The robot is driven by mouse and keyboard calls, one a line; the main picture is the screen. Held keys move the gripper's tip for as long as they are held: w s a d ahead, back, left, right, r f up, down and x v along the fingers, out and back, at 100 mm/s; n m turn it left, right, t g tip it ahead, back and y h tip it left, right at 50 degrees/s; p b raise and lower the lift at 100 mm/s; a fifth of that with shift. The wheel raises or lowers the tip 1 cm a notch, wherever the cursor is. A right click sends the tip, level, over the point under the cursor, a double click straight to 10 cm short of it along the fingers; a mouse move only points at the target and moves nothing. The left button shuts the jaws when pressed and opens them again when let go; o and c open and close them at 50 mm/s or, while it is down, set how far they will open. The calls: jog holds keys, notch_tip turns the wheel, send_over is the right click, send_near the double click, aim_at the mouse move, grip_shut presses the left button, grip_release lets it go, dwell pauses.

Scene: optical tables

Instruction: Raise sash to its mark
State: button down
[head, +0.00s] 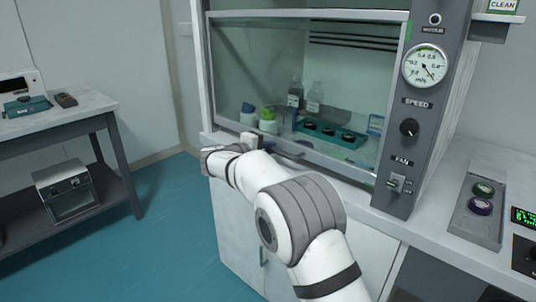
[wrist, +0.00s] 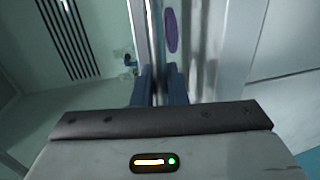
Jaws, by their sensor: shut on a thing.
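The fume hood's glass sash (head: 335,163) hangs low, its pale bottom rail close to the front sill of the hood. My gripper (head: 268,146) is at this rail, left of its middle, with my arm reaching in from the front. In the wrist view, my gripper's two dark blue fingers (wrist: 160,86) are shut on a thin upright-looking strip, which appears to be the sash's rail or handle (wrist: 158,50). The exact contact is partly hidden by the gripper body. A thin green line (head: 406,42) shows on the right frame; I cannot tell whether it is the sash mark.
Behind the glass stand bottles (head: 315,97) and a green rack (head: 330,133) with dark round items. The right post carries a gauge (head: 425,66), a speed knob (head: 409,127) and a fan switch (head: 395,183). A side bench (head: 75,111) stands left; the floor between is clear.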

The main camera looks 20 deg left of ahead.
notch_tip(320, 180, up, 37)
jog(key=p, duration=2.2)
jog(key=c, duration=1.8)
grip_release()
jog(key=b, duration=0.2)
send_near(280, 20)
jog(key=v, duration=0.2)
jog(key=shift+s+a, duration=0.15)
jog(key=shift+s, duration=0.25)
